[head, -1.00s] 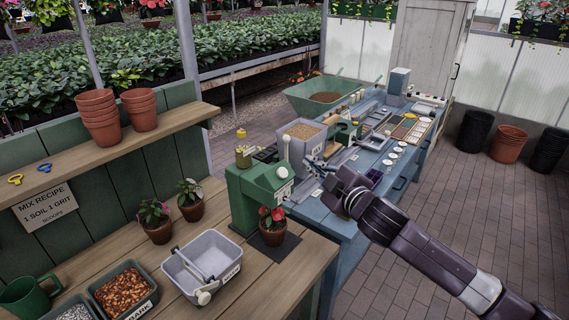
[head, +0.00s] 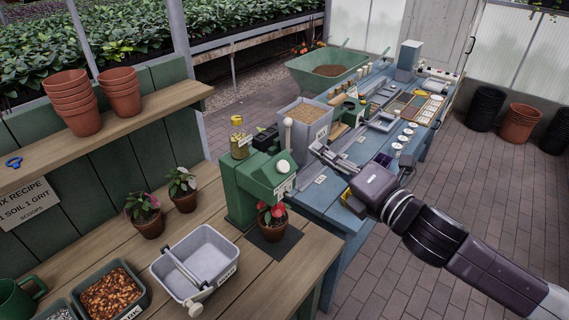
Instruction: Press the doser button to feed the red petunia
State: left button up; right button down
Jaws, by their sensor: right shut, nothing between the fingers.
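The green doser (head: 243,192) stands on the wooden bench, with a round white button (head: 283,167) on its front top. The red petunia (head: 272,216) is in a terracotta pot on a dark mat (head: 276,243), below the doser's overhang. My right gripper (head: 318,150) is shut and empty. In the picture it lies to the right of the button and a little above it, apart from it, over the blue table side. My left gripper is not in view.
A grey tub (head: 203,266) stands left of the mat. Two potted plants (head: 144,213) stand behind it. A grey bin of grit-like material (head: 303,124) is behind the doser. The blue table (head: 338,205) holds trays and small pots.

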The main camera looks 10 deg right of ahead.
aim_at(284, 161)
jog(key=w+a+f+b, duration=0.3)
jog(key=w+f, duration=0.2)
jog(key=f, duration=0.1)
jog(key=shift+a+f+b, duration=0.15)
jog(key=shift+a+b, duration=0.25)
dwell(1.4)
jog(key=shift+w+f, duration=0.15)
jog(key=shift+w+a+f, duration=0.1)
jog(key=shift+a+f, duration=0.05)
jog(key=shift+w+a+f, duration=0.3)
jog(key=shift+w+f, duration=0.05)
jog(key=shift+f, duration=0.15)
dwell(1.1)
jog(key=shift+s+d+r+p, duration=0.45)
jog(key=shift+s+r+p, duration=0.15)
jog(key=shift+r, duration=0.15)
